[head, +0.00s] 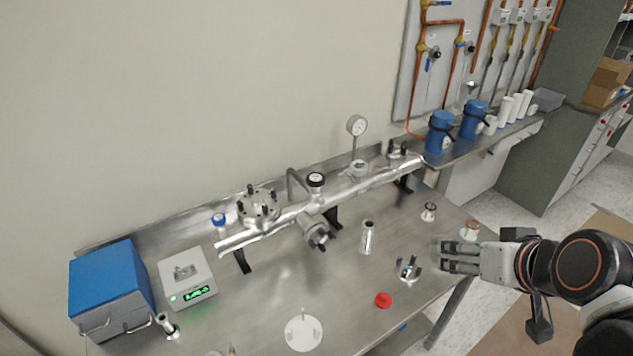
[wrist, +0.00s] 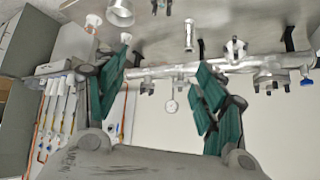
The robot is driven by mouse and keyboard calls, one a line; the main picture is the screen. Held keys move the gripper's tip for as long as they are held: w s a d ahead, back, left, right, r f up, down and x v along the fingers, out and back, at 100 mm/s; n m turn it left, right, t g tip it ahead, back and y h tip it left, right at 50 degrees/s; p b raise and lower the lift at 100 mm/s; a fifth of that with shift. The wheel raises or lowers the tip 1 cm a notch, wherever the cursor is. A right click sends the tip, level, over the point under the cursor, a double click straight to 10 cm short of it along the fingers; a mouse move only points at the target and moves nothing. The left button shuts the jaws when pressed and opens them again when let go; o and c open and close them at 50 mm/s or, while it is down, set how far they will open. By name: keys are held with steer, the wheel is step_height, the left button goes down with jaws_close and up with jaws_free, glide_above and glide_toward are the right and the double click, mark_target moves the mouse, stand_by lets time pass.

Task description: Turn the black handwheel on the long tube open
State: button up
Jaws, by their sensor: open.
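The long tube (head: 290,214) is a shiny metal pipe raised on black supports above the steel bench. A small black handwheel (head: 316,180) with a pale centre tops a valve near the tube's middle. My gripper (head: 445,256) is open and empty, low over the bench's right end, apart from the tube and to the right of the handwheel. In the wrist view, which looks upside down, my two green-padded fingers (wrist: 163,58) stand wide apart. The tube (wrist: 160,70) crosses behind them. I cannot make out the handwheel there; a finger may hide it.
A side port with dark clamps (head: 318,238) projects forward below the handwheel. A bolted flange (head: 259,207), blue knob (head: 219,218) and gauge (head: 356,126) flank it. Loose metal fittings (head: 367,237) and a red cap (head: 383,300) lie on the bench (head: 280,285) in front.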

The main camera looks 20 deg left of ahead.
steer(key=w+a+f+n+t+y+b, duration=0.25)
steer(key=w+a+n+y, duration=0.3)
steer(key=w+a, duration=0.95)
steer(key=t+y+b, duration=0.3)
steer(key=y+b, duration=0.1)
glide_toward(320, 184)
steer(key=shift+n+g, duration=0.25)
steer(key=shift+n, duration=0.1)
steer(key=b+x, duration=0.3)
steer(key=x, duration=0.9)
steer(key=shift+w+a+b, duration=0.15)
steer(key=shift+w+b, duration=0.15)
steer(key=c, duration=1.1)
